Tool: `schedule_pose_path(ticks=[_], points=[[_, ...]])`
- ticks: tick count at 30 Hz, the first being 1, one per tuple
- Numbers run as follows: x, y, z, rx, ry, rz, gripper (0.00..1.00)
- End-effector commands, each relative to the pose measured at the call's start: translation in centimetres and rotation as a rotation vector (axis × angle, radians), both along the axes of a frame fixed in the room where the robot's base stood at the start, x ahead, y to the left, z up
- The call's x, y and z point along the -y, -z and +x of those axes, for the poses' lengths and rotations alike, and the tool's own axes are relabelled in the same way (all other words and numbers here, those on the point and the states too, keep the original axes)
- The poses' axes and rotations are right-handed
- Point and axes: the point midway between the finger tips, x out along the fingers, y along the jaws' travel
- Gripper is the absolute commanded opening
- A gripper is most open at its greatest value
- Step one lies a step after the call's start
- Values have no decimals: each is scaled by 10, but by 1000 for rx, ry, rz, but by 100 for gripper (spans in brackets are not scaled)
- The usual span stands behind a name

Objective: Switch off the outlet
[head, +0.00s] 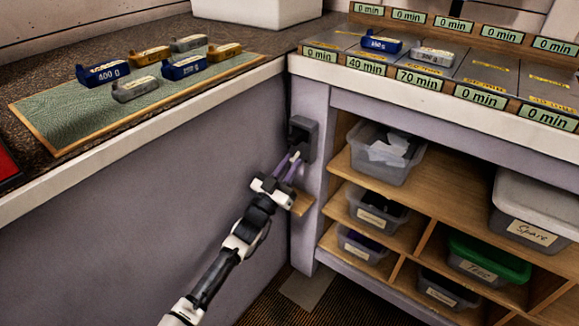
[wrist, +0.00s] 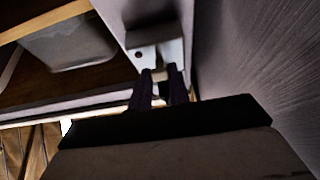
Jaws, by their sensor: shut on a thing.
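The outlet (head: 303,138) is a dark grey box fixed to the lilac post at the inner corner of the two counters. In the wrist view the outlet (wrist: 148,54) shows from below, with a small pale switch part (wrist: 159,74) at its lower face. My gripper (head: 293,160) reaches up from below to the outlet's front. Its two dark fingers (wrist: 160,82) are shut on the switch part, one on each side. The fingers hide much of the switch, so I cannot tell its on or off position.
Shelves with bins, including a clear bin (head: 385,152), lie right of the post. A small wooden ledge (head: 301,203) sits just below my gripper. The left counter's wall (head: 150,215) is close on the left. Labelled weights (head: 103,74) lie on the green mat above.

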Motion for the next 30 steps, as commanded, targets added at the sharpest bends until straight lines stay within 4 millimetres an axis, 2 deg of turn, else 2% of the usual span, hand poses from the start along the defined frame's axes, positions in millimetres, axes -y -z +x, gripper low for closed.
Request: schedule_pose_path(ticks=[1, 6, 14, 19, 30], points=[[-1, 0, 0, 1, -1, -1, 21], [-1, 0, 0, 1, -1, -1, 40], [-1, 0, 0, 0, 0, 0, 40], [-8, 6, -8, 1, -3, -1, 40], [-46, 39, -59, 0, -5, 0, 40]])
